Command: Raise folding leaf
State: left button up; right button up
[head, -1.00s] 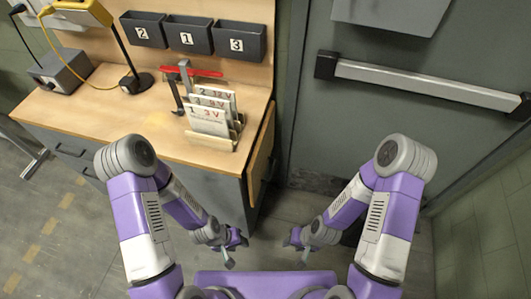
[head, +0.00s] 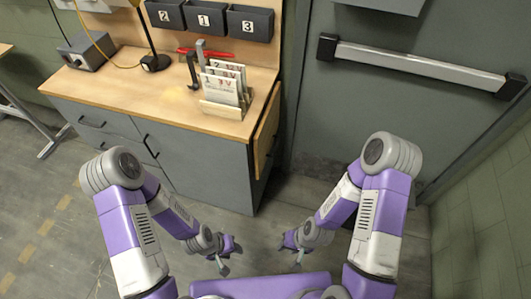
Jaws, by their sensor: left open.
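The folding leaf (head: 266,126) is a wooden panel that hangs down, folded against the right side of the workbench (head: 120,109). Its face is seen at a steep angle. My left gripper (head: 222,268) is low in front of the bench, open and empty, apart from the leaf. My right gripper (head: 297,264) is low and to the right of it, also apart from the leaf. Its fingers are small and dark, and I cannot tell whether they are open.
A card rack (head: 222,108) stands near the bench's right end, with a red-handled tool (head: 205,53) behind it. Numbered bins (head: 205,20) hang above. A lamp (head: 155,62) and a grey box (head: 85,52) stand left. A door with a push bar (head: 415,65) is at right. Floor before the bench is clear.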

aim_at(263, 140)
jog(key=u, duration=0.4)
jog(key=i, duration=0.95)
jog(key=z, duration=0.05)
